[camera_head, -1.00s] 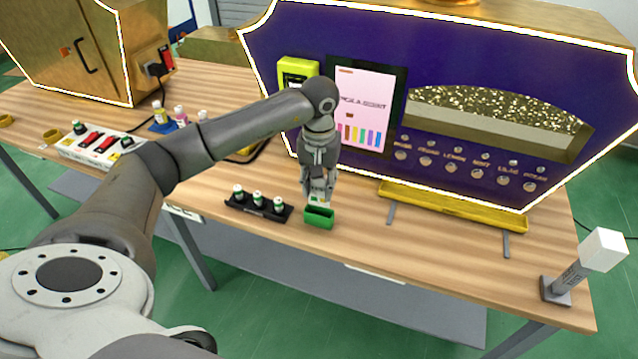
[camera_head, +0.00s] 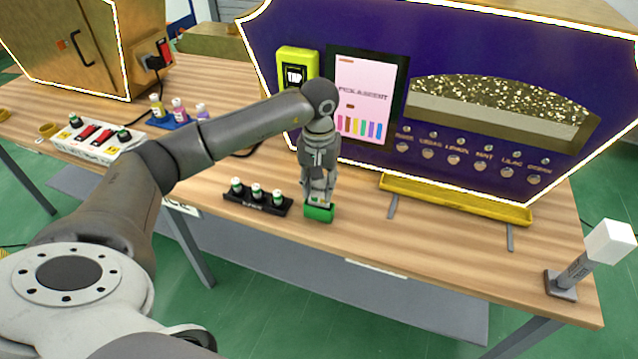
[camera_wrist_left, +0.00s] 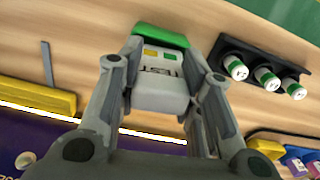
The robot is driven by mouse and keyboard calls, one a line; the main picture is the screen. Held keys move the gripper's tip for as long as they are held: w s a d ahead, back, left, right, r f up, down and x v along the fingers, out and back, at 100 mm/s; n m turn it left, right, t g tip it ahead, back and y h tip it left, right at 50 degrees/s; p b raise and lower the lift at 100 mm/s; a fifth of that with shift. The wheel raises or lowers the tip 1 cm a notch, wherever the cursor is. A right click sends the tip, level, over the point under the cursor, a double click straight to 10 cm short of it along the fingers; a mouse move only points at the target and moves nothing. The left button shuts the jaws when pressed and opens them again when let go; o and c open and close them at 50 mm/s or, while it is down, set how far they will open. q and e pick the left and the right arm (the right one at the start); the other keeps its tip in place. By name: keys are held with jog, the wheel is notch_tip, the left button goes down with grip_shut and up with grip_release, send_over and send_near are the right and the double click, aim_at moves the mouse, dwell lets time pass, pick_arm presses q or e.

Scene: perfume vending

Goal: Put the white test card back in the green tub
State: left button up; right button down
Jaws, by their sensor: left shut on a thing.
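The green tub (camera_head: 318,214) stands on the wooden table, right of the black rack of small bottles. My left gripper (camera_head: 318,200) points down right over the tub, with its fingertips at the tub's opening. In the left wrist view the gripper (camera_wrist_left: 163,88) is shut on the white test card (camera_wrist_left: 160,98), which has a yellow and a green square and dark lettering. The card's far end meets the green tub (camera_wrist_left: 165,36) there; how deep it sits inside I cannot tell. My right gripper is in neither view.
The purple machine (camera_head: 440,100) with a yellow tray (camera_head: 455,203) is behind and to the right.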

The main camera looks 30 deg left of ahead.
pick_arm(q)
jog(key=shift+f+b, duration=0.4)
jog(key=shift+f, duration=0.2)
jog(key=shift+s+a+f+b, duration=0.1)
jog(key=shift+a+f+b, duration=0.1)
jog(key=shift+f+b, duration=0.35)
jog(key=shift+a+f+b, duration=0.2)
jog(key=shift+f+b, duration=0.1)
jog(key=shift+f, duration=0.3)
jog(key=o, duration=1.1)
jog(key=shift+c, duration=0.2)
jog(key=o, duration=0.6)
jog(key=shift+r, duration=0.2)
jog(key=shift+d+r+p, duration=0.25)
jog(key=shift+r+p, duration=0.35)
jog(key=shift+r, duration=0.35)
